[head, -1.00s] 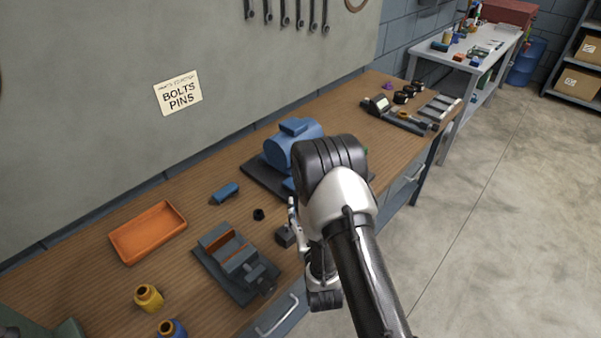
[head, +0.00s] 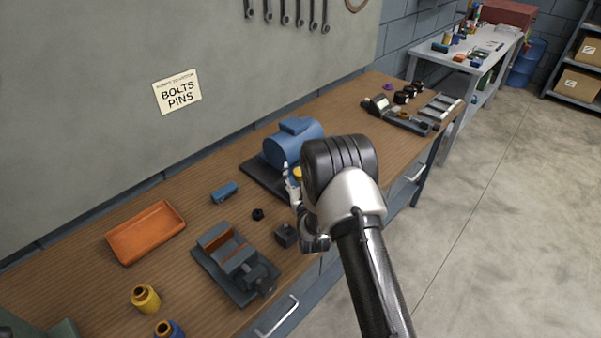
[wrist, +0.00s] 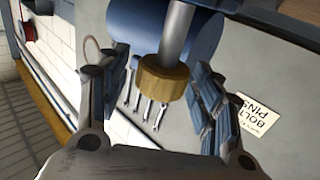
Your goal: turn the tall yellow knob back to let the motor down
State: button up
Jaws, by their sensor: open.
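The tall yellow knob (wrist: 163,82) sits on a thick grey shaft (wrist: 178,30) in the wrist view. A small part of the knob (head: 298,173) also shows in the head view, beside my gripper (head: 292,188). My gripper (wrist: 158,95) is open, with one finger on each side of the knob and gaps visible between. The blue motor (head: 282,150) sits on a dark base plate (head: 258,180) on the bench. Part of a blue body (wrist: 130,25) shows behind the shaft in the wrist view. My arm hides the motor's right side.
On the wooden bench (head: 165,200) are an orange tray (head: 147,232), a dark vise (head: 235,262), a blue block (head: 224,193), a black nut (head: 258,214) and a small dark block (head: 285,235). Wrenches hang on the wall behind. The floor at the right is clear.

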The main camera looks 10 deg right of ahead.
jog(key=shift+c, duration=0.5)
jog(key=c, duration=1)
jog(key=n+y+b, duration=0.1)
jog(key=y, duration=0.1)
jog(key=n+y+b, duration=0.1)
jog(key=y+b, duration=0.1)
jog(key=shift+d+f+n, duration=0.15)
jog(key=shift+d+n, duration=0.05)
jog(key=shift+n, duration=0.1)
jog(key=shift+a+n+g+y+b, duration=0.1)
jog(key=shift+n+g+y+b, duration=0.45)
jog(key=shift+y, duration=0.55)
jog(key=shift+a+n+g+y+b, duration=0.1)
jog(key=shift+n+g+y+b, duration=0.15)
jog(key=shift+n+y+b, duration=0.55)
jog(key=shift+p, duration=0.3)
jog(key=o, duration=1.1)
jog(key=shift+y, duration=0.3)
jog(key=shift+s, duration=0.1)
jog(key=v, duration=1.2)
